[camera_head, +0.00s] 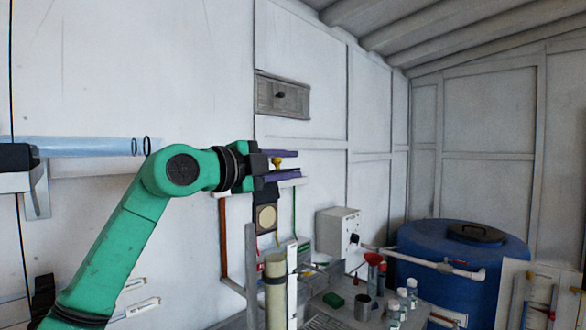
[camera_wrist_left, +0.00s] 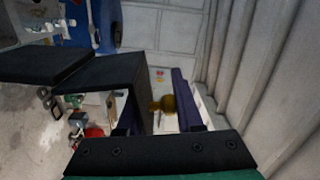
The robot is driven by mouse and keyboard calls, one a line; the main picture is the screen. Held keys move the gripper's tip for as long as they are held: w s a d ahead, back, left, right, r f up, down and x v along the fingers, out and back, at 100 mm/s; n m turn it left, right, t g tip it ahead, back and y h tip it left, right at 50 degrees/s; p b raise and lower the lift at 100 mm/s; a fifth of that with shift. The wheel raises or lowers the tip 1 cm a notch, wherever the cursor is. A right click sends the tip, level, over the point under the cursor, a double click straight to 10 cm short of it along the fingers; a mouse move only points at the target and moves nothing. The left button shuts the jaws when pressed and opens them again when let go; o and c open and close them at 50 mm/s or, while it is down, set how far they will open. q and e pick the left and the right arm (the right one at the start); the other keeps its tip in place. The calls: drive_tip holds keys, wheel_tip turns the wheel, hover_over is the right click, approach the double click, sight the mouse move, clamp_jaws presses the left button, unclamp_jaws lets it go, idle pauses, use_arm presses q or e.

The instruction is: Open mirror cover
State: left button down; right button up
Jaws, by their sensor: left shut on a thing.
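My left gripper (camera_head: 287,164) is at the end of the green arm, in front of the white wall. Its two purple fingers are around a small yellow knob (camera_head: 277,162), and it is shut on that knob. The wrist view also shows the brass-yellow knob (camera_wrist_left: 166,103) between the purple fingers. I cannot tell for sure which part is the mirror cover; the knob's mounting is mostly hidden by the gripper. My right gripper is not in view.
A grey wall plate with a dark knob (camera_head: 283,95) is above the gripper. A clear blue tube (camera_head: 85,146) runs along the left wall. A white control box (camera_head: 338,231), bottles (camera_head: 403,302) and a blue barrel (camera_head: 440,265) stand lower right. Open air lies right of the gripper.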

use_arm(q)
drive_tip(key=shift+w+a+r+n, duration=0.25)
drive_tip(key=shift+a+r+n, duration=0.25)
drive_tip(key=shift+n, duration=0.2)
